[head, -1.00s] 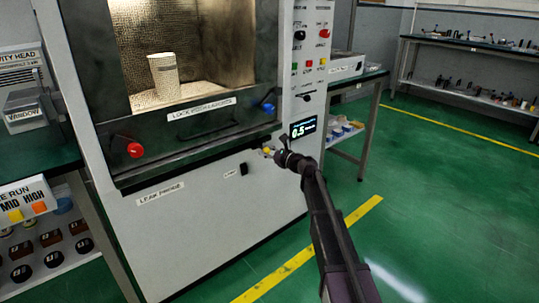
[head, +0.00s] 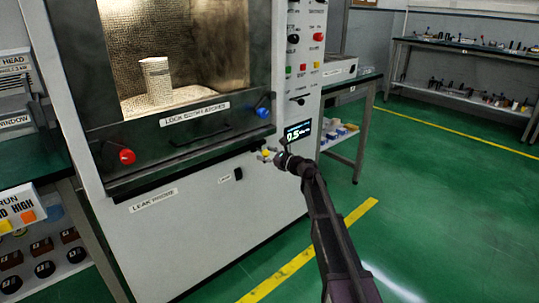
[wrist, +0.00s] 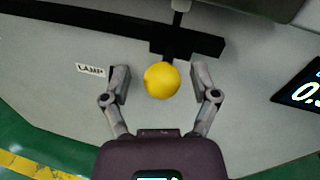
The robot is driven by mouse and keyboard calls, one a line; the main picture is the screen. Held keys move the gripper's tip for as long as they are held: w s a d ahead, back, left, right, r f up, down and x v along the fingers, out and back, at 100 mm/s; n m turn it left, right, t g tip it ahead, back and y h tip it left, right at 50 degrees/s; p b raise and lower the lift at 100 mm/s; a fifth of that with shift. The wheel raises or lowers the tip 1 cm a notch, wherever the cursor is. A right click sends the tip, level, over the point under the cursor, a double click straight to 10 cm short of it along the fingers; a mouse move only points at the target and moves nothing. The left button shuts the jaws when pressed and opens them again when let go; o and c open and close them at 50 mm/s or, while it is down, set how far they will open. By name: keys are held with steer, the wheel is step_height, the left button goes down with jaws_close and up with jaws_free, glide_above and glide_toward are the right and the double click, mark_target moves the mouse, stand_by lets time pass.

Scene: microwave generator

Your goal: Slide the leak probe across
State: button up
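The leak probe's yellow round knob (wrist: 161,80) sits on a dark stem in front of a black bar (wrist: 120,26) on the cabinet's pale front. It also shows small in the head view (head: 265,153). My gripper (wrist: 163,82) is open, with one finger on each side of the knob. In the wrist view there is a visible gap between each finger and the knob. In the head view my gripper (head: 268,156) is at the cabinet front, below the display. A LEAK PROBE label (head: 153,200) is lower left on the cabinet.
A LAMP label (wrist: 90,70) is left of the knob. A lit display (head: 298,131) is up and right of my gripper. A blue latch knob (head: 262,112) and a red one (head: 127,157) flank the door bottom. Green floor is open to the right.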

stand_by(0.3)
steer(key=v, duration=1.2)
stand_by(0.3)
steer(key=s+d+f+n+g+h+p, duration=0.1)
steer(key=s+f+n+g+h, duration=0.2)
steer(key=s+f+n, duration=0.4)
steer(key=s+d+f+n+g+h, duration=0.2)
steer(key=s+f+n+g+h, duration=0.15)
steer(key=s+n, duration=0.4)
steer(key=s+d+f+n+g+h+p, duration=0.1)
steer(key=s+d+f+n+g+h, duration=0.2)
steer(key=s+d, duration=0.45)
steer(key=s+d+f+n+h+p, duration=0.15)
steer(key=s+d+n+h, duration=0.4)
steer(key=s, duration=0.55)
step_height(320, 180, up, 36)
steer(key=p, duration=3.6)
steer(key=shift+r+m, duration=0.15)
steer(key=shift+m, duration=0.15)
